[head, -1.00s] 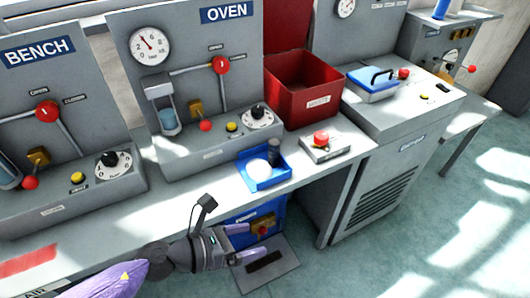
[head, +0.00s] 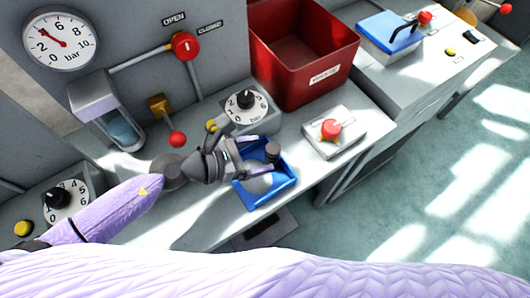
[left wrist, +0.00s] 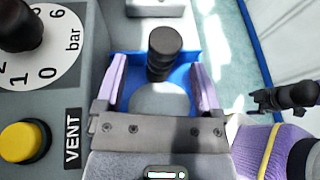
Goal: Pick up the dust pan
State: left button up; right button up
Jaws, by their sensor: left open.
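The dust pan looks to be the blue tray (head: 268,200) with a dark upright cylinder (head: 272,152) and a pale round patch in it, on the bench in the head view. My left gripper (head: 257,161) is open over it, hiding part of it. In the left wrist view, the blue tray (left wrist: 180,75) lies ahead and the dark cylinder (left wrist: 161,55) shows between the two spread fingers. I cannot tell whether either finger touches it.
A red bin (head: 306,75) stands behind the tray. A red-knobbed box (head: 335,132) is to its right. The bench's front edge is close to the tray.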

pick_arm(q)
jog(key=x, duration=0.6)
jog(key=shift+s+f+b, duration=0.2)
jog(key=shift+b, duration=0.2)
grip_shut()
